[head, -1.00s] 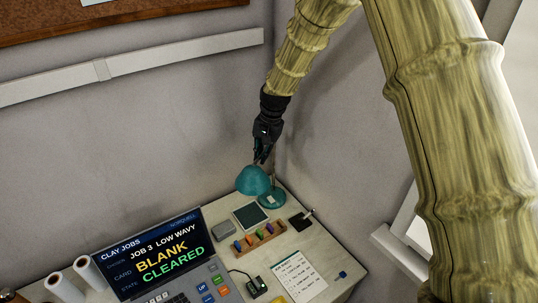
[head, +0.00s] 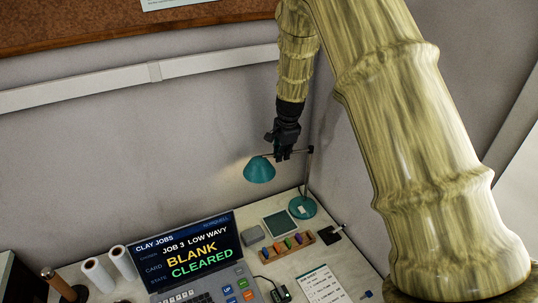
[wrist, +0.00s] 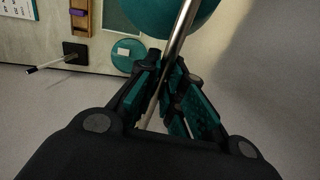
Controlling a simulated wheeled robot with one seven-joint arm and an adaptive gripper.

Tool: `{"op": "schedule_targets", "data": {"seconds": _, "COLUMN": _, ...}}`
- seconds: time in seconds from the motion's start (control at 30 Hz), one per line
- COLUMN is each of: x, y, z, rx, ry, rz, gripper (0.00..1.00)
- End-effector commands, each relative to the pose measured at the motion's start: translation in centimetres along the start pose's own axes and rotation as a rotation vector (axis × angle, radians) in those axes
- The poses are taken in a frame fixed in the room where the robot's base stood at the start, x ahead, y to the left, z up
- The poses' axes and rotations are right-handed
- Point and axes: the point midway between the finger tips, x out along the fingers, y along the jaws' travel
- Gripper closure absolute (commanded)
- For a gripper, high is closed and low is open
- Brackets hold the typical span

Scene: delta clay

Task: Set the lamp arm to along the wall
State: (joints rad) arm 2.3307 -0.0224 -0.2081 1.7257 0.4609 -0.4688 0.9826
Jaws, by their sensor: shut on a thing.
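The teal desk lamp stands at the table's back corner. Its round base (head: 302,208) carries an upright post (head: 308,178), and a thin arm runs left from the post's top to the teal shade (head: 259,171). The shade hangs to the left of the base, near the left-hand wall, with a glow on that wall. My gripper (head: 284,154) is at the lamp arm between shade and post. In the wrist view the metal lamp arm (wrist: 181,37) passes between my closed fingers (wrist: 163,88), with the shade (wrist: 165,12) and base (wrist: 128,54) beyond. The fingers hide part of the arm.
A console with a screen (head: 190,250) stands at the table's front left, near white rolls (head: 98,275). A green mat (head: 279,224), a wooden rack (head: 288,247) of coloured pieces and a job sheet (head: 321,284) lie near the lamp. Walls close in behind the lamp.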

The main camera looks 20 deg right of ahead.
Motion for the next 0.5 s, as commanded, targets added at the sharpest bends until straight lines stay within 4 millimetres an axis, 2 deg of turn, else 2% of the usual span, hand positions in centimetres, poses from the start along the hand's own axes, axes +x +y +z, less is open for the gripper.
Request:
{"op": "schedule_targets", "data": {"seconds": 0.13, "x": -0.15, "y": -0.04, "z": -0.68, "rx": 0.021, "ry": 0.006, "rz": -0.004, "gripper": 1.0}}
{"op": "schedule_targets", "data": {"seconds": 0.47, "x": -0.18, "y": -0.14, "z": -0.72, "rx": 0.023, "ry": 0.007, "rz": -0.006, "gripper": 1.0}}
{"op": "schedule_targets", "data": {"seconds": 0.5, "x": -0.19, "y": -0.15, "z": -0.71, "rx": 0.022, "ry": 0.007, "rz": -0.006, "gripper": 0.83}}
